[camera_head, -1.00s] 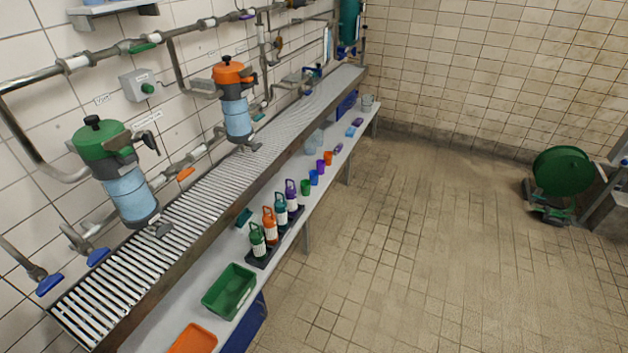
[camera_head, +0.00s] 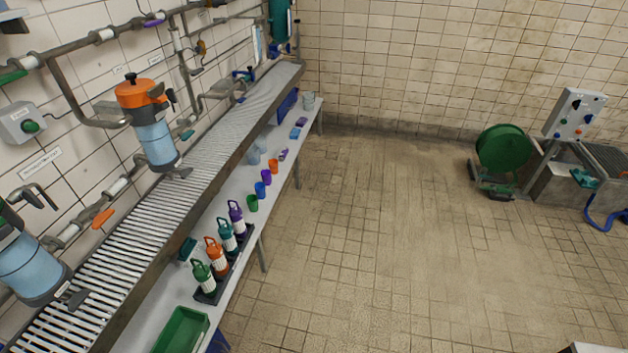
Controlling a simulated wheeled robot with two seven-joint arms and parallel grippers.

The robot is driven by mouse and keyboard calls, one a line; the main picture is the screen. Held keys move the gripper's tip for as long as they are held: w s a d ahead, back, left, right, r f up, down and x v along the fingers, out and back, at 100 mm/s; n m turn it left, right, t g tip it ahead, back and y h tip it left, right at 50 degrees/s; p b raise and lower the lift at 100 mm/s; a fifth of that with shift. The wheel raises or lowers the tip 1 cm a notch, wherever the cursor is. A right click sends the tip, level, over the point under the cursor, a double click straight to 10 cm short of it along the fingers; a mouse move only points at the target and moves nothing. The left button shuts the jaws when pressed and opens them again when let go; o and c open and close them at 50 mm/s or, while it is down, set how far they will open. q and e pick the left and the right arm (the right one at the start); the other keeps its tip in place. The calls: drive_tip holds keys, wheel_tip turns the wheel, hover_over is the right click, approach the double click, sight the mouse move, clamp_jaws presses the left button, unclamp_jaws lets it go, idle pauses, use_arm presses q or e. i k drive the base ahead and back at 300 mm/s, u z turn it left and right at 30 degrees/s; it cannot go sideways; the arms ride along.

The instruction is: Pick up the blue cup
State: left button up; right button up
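The blue cup (camera_head: 260,189) stands on the narrow white shelf below the grated conveyor. It is in a row of small cups, between the green cup (camera_head: 252,203) on its near side and the purple cup (camera_head: 266,177) on its far side. An orange cup (camera_head: 274,167) stands beyond the purple one. Neither of my grippers shows in the head view.
The bottle rack (camera_head: 237,263) with several handled bottles and a green tray (camera_head: 181,331) are on the shelf's nearer part. The grated conveyor (camera_head: 150,222) runs above and behind the shelf. The tiled floor (camera_head: 370,230) is clear. A green reel (camera_head: 502,150) stands far right.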

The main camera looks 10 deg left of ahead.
sight(260, 190)
drive_tip(key=z, duration=0.75)
drive_tip(key=i, duration=3.3)
drive_tip(key=u, duration=1.6)
drive_tip(key=i, duration=0.8)
drive_tip(key=u, duration=0.75)
